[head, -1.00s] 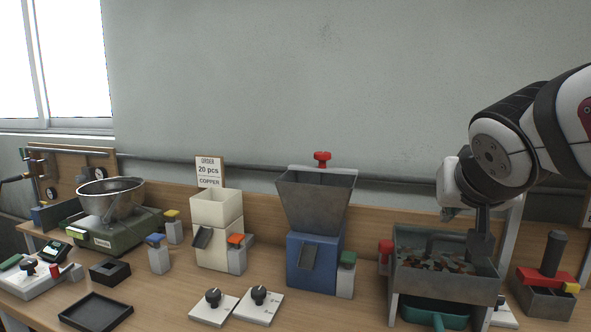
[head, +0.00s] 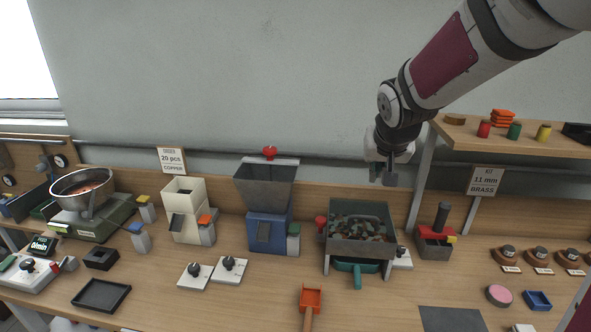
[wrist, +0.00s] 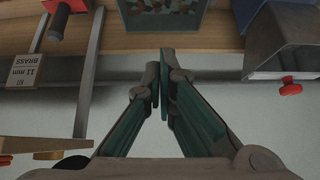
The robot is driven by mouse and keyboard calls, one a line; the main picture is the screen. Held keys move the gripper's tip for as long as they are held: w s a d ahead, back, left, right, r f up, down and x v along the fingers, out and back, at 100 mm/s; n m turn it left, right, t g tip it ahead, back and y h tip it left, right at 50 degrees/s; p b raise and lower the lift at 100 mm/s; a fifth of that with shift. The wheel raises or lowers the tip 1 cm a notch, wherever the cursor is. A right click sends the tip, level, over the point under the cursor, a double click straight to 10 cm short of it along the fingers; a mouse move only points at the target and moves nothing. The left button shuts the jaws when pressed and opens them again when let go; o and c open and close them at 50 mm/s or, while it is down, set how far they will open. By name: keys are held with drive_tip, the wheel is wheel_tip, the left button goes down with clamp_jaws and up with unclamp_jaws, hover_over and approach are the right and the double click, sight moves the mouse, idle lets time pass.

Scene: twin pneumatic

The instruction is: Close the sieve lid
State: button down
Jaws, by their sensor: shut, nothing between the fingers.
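The sieve (head: 360,246) is a grey box on legs at the right of the bench, with many dark, reddish and greenish pieces in it. Its top looks open and the pieces are visible; I cannot make out a separate lid. A teal tray (head: 357,267) sits under it. In the wrist view the sieve (wrist: 165,28) shows at the top edge, partly cut off. My gripper (head: 388,180) is above the sieve's back right side, pointing down and apart from it. In the wrist view its fingertips (wrist: 160,62) are together with nothing between them.
A blue machine with a grey hopper (head: 266,187) and red knob stands left of the sieve. A red and grey press (head: 435,240) stands to the right. A shelf (head: 520,140) on posts overhangs at the right. An orange scoop (head: 310,300) lies in front.

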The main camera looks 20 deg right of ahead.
drive_tip(key=b, duration=0.2)
hover_over(367, 217)
drive_tip(key=w+d, duration=0.1)
drive_tip(key=w, duration=0.2)
wheel_tip(367, 217, down, 9)
drive_tip(key=shift+s+a+f+b, duration=0.2)
drive_tip(key=shift+s+f+b, duration=0.1)
drive_tip(key=shift+s+f, duration=0.7)
drive_tip(key=shift+f, duration=0.1)
drive_tip(key=shift+a+f+b, duration=0.1)
drive_tip(key=shift+b, duration=0.3)
drive_tip(key=shift+s+a+f+b, duration=0.1)
drive_tip(key=shift+s+f+b, duration=0.05)
drive_tip(key=shift+f+b, duration=0.5)
drive_tip(key=shift+s+a+f+b, duration=0.1)
drive_tip(key=shift+s+f+b, duration=0.2)
drive_tip(key=shift+b, duration=0.2)
